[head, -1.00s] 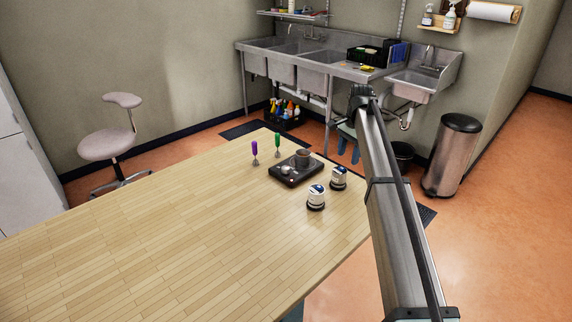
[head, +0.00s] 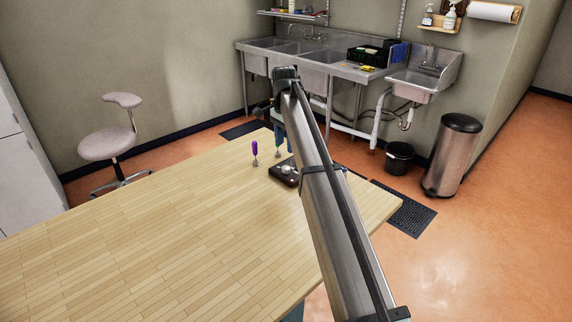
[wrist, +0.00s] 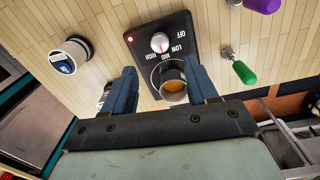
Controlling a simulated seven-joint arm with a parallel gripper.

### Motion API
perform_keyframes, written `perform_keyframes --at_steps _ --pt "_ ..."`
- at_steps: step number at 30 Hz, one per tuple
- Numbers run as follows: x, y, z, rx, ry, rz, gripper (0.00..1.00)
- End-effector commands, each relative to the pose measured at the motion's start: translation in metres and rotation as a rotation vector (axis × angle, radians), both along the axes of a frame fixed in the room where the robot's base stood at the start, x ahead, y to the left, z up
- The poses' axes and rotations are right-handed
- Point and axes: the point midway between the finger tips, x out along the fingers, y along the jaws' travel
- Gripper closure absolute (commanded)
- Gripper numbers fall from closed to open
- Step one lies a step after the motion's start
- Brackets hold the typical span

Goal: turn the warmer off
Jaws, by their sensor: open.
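The warmer (wrist: 185,22) is a black box on the wooden table, with a round white knob (wrist: 160,42) and the labels OFF, LOW, MED and HIGH. A small red light (wrist: 130,40) glows at its corner. The knob's red mark seems to face the MED side, away from OFF. A metal cup (wrist: 172,84) with amber contents sits on the warmer. My gripper (wrist: 163,88) is open, its blue fingers on either side of the cup in the wrist view; contact cannot be told. In the head view the warmer (head: 280,175) is partly hidden by my arm.
A purple-handled tool (head: 255,150) and a green-handled tool (wrist: 243,72) stand by the warmer. Two white-labelled jars, one clear (wrist: 72,56) and one partly hidden (wrist: 104,94), are on its other side. The table's near left (head: 130,240) is clear.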

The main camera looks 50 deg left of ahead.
Motion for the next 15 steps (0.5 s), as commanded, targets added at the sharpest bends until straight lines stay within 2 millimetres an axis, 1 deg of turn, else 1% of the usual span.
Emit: perform_keyframes --at_steps 1,3,9,15 --pt "-0.001 -0.002 -0.01 0.0 0.0 0.0 0.42" --pt "-0.001 -0.002 -0.023 -0.001 0.001 0.0 0.42" --pt "0.0 -0.003 -0.056 -0.001 0.001 0.0 0.42" --pt "0.0 -0.003 -0.079 0.0 0.0 0.0 0.42"
